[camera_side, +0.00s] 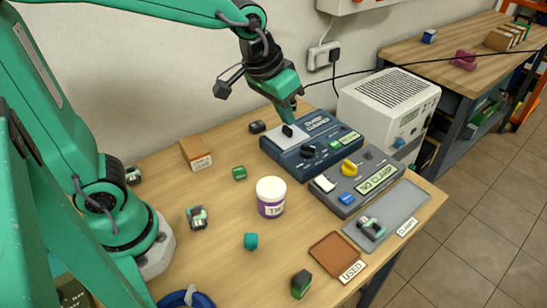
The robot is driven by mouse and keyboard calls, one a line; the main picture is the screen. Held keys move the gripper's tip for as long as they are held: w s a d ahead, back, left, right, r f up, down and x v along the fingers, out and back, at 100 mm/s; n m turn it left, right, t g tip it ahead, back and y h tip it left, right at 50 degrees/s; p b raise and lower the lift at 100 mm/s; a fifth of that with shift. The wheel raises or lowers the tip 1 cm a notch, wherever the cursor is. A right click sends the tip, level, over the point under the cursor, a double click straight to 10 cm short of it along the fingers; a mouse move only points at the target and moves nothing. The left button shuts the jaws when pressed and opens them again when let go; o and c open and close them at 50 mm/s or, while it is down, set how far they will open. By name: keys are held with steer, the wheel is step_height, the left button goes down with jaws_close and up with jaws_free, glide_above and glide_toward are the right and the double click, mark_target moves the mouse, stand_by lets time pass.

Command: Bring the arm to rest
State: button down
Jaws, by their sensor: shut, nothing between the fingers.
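My gripper (291,116) is at the end of my green arm, pointing down over the back of the wooden table. It is shut and holds nothing. Its tip is above or beside a dark blue control box (292,160), close to a black switch on a light plate (288,131). I cannot tell whether the tip touches the box. My arm reaches from its base at the left across the top of the picture.
A grey box labelled "NO CLAMP" (345,198), a white and purple tub (270,203), a grey tray (408,198), and a brown "USED" tray (330,250) stand on the table. Several small blocks lie about. A white vented unit (378,125) stands behind right. The front middle is fairly clear.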

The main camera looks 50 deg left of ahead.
steer(key=s+a, duration=0.4)
steer(key=s, duration=0.2)
steer(key=s+a+r+t+y, duration=0.1)
steer(key=s+a, duration=0.3)
steer(key=s, duration=0.2)
steer(key=shift+s+t, duration=0.25)
steer(key=shift+t, duration=0.05)
